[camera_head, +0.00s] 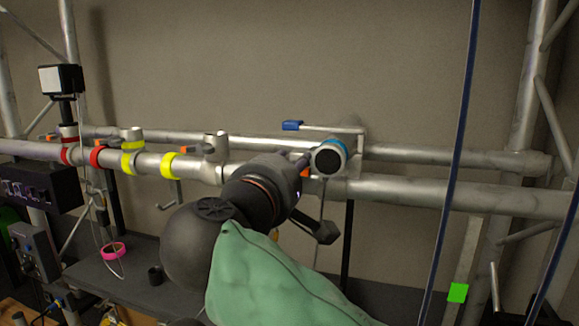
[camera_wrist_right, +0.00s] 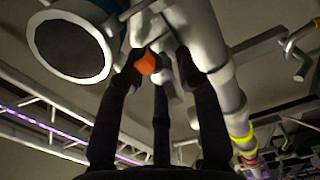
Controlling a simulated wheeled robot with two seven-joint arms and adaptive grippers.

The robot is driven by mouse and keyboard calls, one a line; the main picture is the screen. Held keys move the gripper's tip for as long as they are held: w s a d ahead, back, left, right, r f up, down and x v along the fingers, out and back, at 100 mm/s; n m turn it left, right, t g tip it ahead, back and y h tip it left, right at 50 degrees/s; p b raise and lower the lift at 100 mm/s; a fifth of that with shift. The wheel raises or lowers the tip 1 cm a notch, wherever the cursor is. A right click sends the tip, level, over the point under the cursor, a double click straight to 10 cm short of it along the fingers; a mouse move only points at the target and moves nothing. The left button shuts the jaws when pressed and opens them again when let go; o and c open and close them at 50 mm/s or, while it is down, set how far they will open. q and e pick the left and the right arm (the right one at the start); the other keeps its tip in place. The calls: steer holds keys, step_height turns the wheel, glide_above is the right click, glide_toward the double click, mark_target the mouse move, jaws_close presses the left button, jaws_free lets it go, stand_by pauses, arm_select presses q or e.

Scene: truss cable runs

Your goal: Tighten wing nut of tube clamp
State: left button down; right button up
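The tube clamp (camera_wrist_right: 206,45) sits on the silver truss tube (camera_head: 400,194). An orange wing nut (camera_wrist_right: 147,64) shows in the right wrist view, and a sliver of orange (camera_head: 305,172) shows at the fingertips in the head view. My right gripper (camera_wrist_right: 160,70) reaches up to the clamp. Its fingers are apart, with the wing nut between them, close to the left finger. I cannot tell whether they touch it. In the head view my right gripper (camera_head: 302,165) and forearm hide most of the clamp. My left gripper is not in view.
A round-faced fixture with a blue ring (camera_head: 330,157) hangs right beside my right gripper. A blue-ended lever (camera_head: 292,126) sticks out above. Red and yellow bands (camera_head: 170,165) mark the tube at left. Dark blue cables (camera_head: 450,160) hang at right. A shelf (camera_head: 140,285) lies below.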

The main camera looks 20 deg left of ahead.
stand_by(0.3)
steer(key=s, duration=1.2)
steer(key=shift+a, duration=0.2)
